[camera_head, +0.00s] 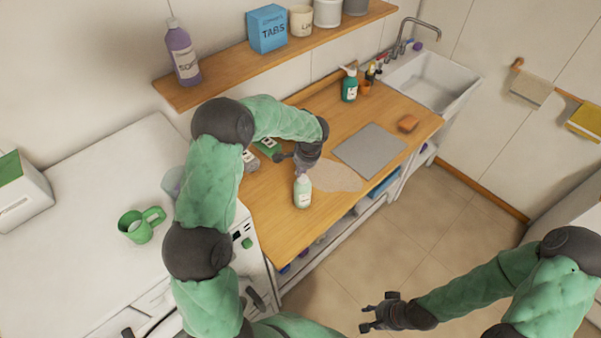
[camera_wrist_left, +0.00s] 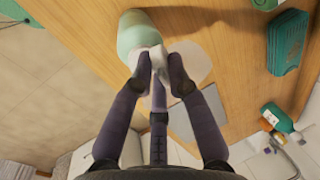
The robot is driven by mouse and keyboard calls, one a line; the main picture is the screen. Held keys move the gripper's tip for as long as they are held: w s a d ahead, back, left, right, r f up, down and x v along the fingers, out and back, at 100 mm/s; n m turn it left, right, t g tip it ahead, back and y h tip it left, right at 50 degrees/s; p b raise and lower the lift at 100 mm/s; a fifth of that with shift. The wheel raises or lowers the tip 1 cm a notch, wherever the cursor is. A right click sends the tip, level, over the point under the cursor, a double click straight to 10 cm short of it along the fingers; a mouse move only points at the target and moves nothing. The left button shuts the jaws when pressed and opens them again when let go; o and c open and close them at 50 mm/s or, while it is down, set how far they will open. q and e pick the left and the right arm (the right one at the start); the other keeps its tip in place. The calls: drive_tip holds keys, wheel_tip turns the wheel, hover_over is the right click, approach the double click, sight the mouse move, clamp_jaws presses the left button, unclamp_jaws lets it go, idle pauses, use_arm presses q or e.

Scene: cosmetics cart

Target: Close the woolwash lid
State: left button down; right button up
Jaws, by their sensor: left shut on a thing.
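The woolwash bottle (camera_head: 303,193), pale green with a white label, stands on the wooden counter near its front edge. My left gripper (camera_head: 302,172) reaches down over its top. In the left wrist view, the bottle body (camera_wrist_left: 136,30) is at the top. My left fingers (camera_wrist_left: 160,82) are shut on the white lid (camera_wrist_left: 154,58) at its neck. The fingers hide part of the lid, so how it sits on the neck cannot be told. My right gripper (camera_head: 366,317) hangs over the floor, empty, its fingers apart.
A pale patch (camera_head: 338,176) lies on the counter beside the bottle. A grey board (camera_head: 369,150), a brown sponge (camera_head: 408,123) and a teal pump bottle (camera_head: 349,86) are farther back.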

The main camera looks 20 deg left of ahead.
use_arm(q)
drive_tip(key=shift+s, duration=0.1)
idle(0.5)
drive_tip(key=c, duration=1.2)
unclamp_jaws()
drive_tip(key=shift+o, duration=0.2)
drive_tip(key=v, duration=1.2)
drive_tip(key=shift+d, duration=0.15)
